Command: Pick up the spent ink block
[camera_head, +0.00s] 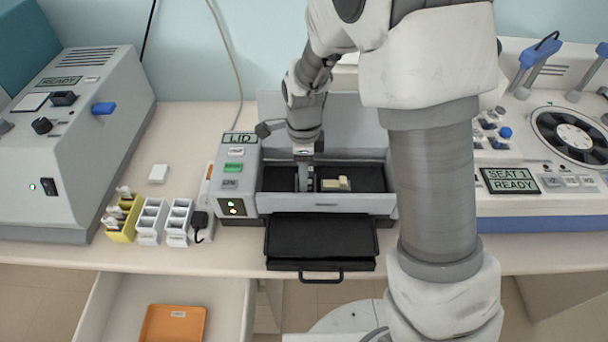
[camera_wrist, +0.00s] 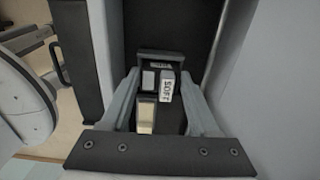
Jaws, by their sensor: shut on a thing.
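My gripper (camera_head: 304,186) reaches down into the open bay of the grey machine (camera_head: 238,178) marked LID. Its two grey fingers stand on either side of a small block (camera_wrist: 167,90) with a pale lettered face, which I take to be the spent ink block. The lettering is too small to read surely. The gripper is shut on it. A cream piece (camera_wrist: 146,114) shows beside it between the fingers, and a cream piece (camera_head: 336,184) lies just right of my gripper in the head view. The block's lower part is hidden.
The bay's lid stands up behind. A black tray (camera_head: 320,238) with a handle sticks out in front. Yellow (camera_head: 122,222) and white racks stand left of the machine. An open drawer below holds an orange tray (camera_head: 173,324). A staining machine stands at the right.

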